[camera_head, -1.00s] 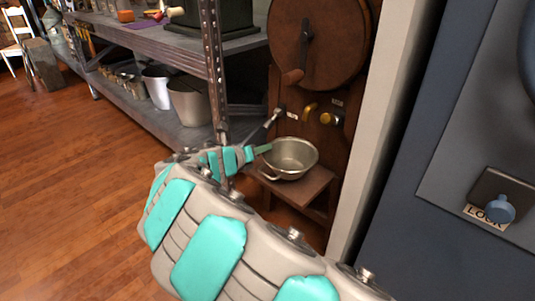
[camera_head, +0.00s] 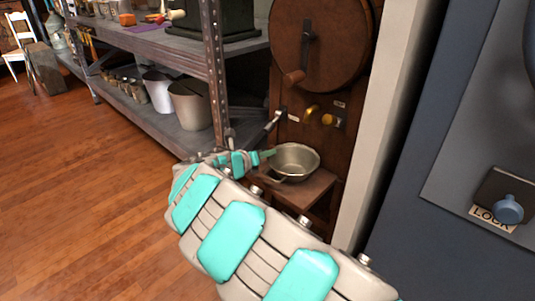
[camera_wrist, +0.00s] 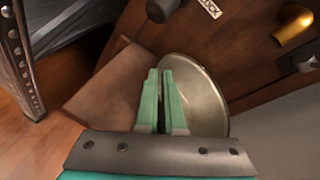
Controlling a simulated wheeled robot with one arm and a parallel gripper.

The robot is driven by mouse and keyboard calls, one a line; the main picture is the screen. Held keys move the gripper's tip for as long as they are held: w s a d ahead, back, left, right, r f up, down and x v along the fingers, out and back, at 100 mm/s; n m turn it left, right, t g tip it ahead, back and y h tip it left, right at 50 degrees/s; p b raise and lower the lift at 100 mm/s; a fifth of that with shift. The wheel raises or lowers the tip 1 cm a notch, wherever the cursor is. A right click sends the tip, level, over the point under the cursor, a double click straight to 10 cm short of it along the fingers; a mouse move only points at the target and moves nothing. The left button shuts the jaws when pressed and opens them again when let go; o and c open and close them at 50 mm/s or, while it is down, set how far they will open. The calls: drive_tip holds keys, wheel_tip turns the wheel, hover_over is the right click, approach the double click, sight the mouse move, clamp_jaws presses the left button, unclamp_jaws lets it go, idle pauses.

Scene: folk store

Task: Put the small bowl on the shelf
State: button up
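My gripper (camera_head: 268,154) is at the bowl's left rim. In the wrist view, the green fingers of my gripper (camera_wrist: 160,78) are close together, with the left edge of the bowl (camera_wrist: 202,95) between them. The fingers hide part of that rim.
A metal shelf unit (camera_head: 185,143) stands at left, with two buckets (camera_head: 190,104) on its lower board and items above. Its post (camera_head: 215,70) is near my arm. A pale wall edge (camera_head: 375,130) and blue-grey panel (camera_head: 425,180) are at right. Wooden floor (camera_head: 90,190) is clear at left.

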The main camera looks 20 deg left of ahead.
drive_tip(key=o, duration=0.4)
drive_tip(key=shift+s+r, duration=0.2)
drive_tip(key=shift+s, duration=0.05)
drive_tip(key=shift+p+v, duration=1.25)
drive_tip(key=shift+v, duration=4.55)
